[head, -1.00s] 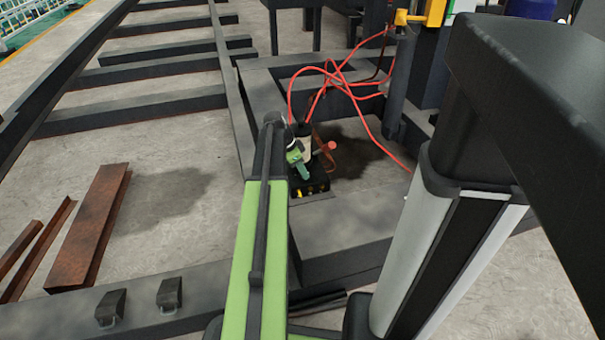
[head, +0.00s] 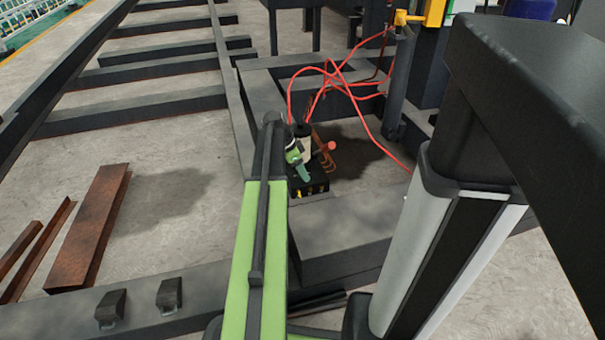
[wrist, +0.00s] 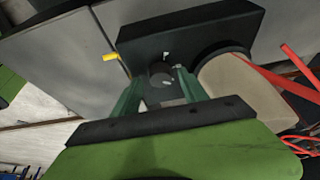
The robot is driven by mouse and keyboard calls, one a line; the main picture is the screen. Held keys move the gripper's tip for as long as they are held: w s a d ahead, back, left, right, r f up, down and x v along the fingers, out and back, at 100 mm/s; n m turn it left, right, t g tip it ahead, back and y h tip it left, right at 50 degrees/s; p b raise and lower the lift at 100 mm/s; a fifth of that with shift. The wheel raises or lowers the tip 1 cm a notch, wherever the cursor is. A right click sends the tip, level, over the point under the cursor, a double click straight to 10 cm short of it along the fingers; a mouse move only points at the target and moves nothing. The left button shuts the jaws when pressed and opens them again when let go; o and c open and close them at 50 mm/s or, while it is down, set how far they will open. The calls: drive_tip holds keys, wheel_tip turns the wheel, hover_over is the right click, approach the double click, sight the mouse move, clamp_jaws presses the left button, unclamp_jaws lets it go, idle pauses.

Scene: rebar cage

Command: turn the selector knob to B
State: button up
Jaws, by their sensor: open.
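A dark round selector knob (wrist: 161,73) sits on the face of a black box (wrist: 215,28) in the wrist view. Small white marks show on the box above the knob and on or near the knob; I cannot read them. My gripper (wrist: 159,77) is open, with one green finger on each side of the knob. I cannot tell whether the fingers touch it. In the head view my gripper (head: 303,174) is down at the black box (head: 318,188), and the knob is hidden there.
A beige cylinder (wrist: 240,92) with a black rim stands close right of the gripper. A yellow piece (wrist: 111,57) sticks out at the box's left. Red cables (head: 345,88) loop behind, beside a red-tipped clamp (head: 330,146). Dark steel beams (head: 345,225) surround the spot.

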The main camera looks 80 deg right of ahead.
drive_tip(key=p+v, duration=1.6)
drive_tip(key=v, duration=0.1)
drive_tip(key=shift+r, duration=0.25)
